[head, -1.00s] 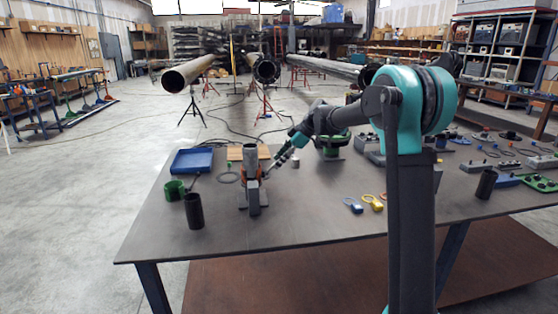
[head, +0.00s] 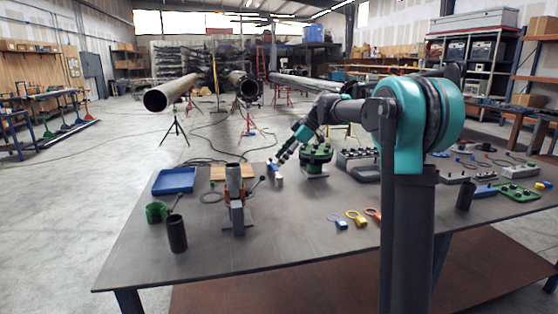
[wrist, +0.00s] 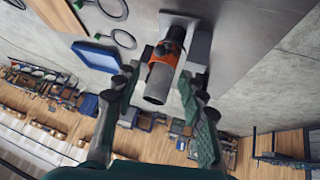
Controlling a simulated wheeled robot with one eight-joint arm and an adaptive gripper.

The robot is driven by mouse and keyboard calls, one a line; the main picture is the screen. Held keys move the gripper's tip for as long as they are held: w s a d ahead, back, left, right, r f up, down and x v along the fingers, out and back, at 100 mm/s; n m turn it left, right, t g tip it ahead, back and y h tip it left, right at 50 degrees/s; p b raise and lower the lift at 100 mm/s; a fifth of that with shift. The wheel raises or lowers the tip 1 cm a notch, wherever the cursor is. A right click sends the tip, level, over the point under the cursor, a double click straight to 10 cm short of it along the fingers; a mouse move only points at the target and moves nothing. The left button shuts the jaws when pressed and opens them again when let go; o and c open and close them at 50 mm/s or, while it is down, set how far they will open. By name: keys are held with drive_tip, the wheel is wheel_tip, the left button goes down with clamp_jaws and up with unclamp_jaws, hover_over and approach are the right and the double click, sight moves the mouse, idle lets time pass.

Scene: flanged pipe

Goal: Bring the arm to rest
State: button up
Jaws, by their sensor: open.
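My gripper (head: 280,158) is open and empty, raised above the table behind and to the right of the upright pipe (head: 233,180). The pipe is grey with an orange collar (head: 236,190) and stands in a grey base on the table. In the wrist view my gripper (wrist: 162,85) has its two green-grey fingers spread wide. The pipe (wrist: 160,80) appears between them in the picture, its open end toward the camera, with visible room on both sides. The head view shows the gripper apart from the pipe. My arm reaches out from the right.
A blue tray (head: 174,181), green cup (head: 156,212) and black cylinder (head: 176,234) stand at the left. A green flanged fitting (head: 316,156) stands right of my gripper. The table's (head: 290,235) front middle is bare.

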drive_tip(key=s+d+f+m+t+h, duration=0.1)
drive_tip(key=s+d+f+m+h, duration=0.1)
drive_tip(key=s+d+f+m, duration=0.4)
drive_tip(key=s+d+f+m+t+h, duration=0.1)
drive_tip(key=s+d+f+m+h, duration=0.2)
drive_tip(key=s+d+f+m, duration=0.4)
drive_tip(key=s+d+f+m+t+h, duration=0.1)
drive_tip(key=s+d+f+m, duration=0.5)
drive_tip(key=s, duration=1.7)
drive_tip(key=d+f+h, duration=0.1)
drive_tip(key=d+f, duration=0.3)
drive_tip(key=f, duration=0.5)
drive_tip(key=shift+s+f+h, duration=0.15)
drive_tip(key=shift+s+h, duration=0.15)
drive_tip(key=shift+h, duration=0.1)
